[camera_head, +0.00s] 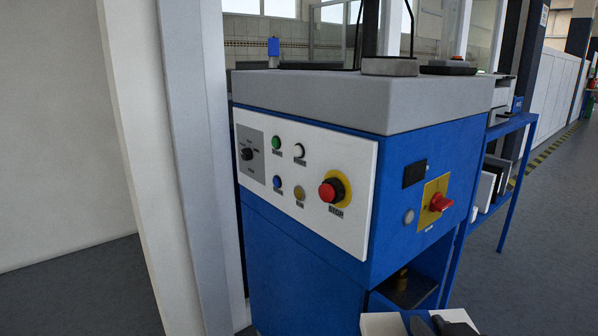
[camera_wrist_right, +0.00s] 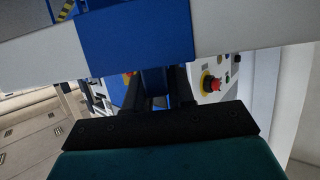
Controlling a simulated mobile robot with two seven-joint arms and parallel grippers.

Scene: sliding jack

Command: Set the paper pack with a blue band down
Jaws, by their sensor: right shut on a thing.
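The paper pack with a blue band (camera_wrist_right: 245,65) spans the top of the right wrist view, white-grey on both sides of a wide blue band (camera_wrist_right: 138,38). My right gripper (camera_wrist_right: 158,75) is shut on it around the middle, at the blue band. In the head view, white parts of the pack (camera_head: 382,325) show at the bottom edge, with dark fingers of my right gripper (camera_head: 428,326) beside them. The rest of the pack is cut off there. It is held in front of the blue machine's lower part. My left gripper is not in view.
A blue machine (camera_head: 310,240) with a white button panel (camera_head: 345,165) and grey top (camera_head: 340,95) stands ahead. A low opening (camera_head: 410,285) is in its side. A blue shelf rack (camera_head: 510,128) with several items stands behind at right. A pale post (camera_head: 190,170) stands left.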

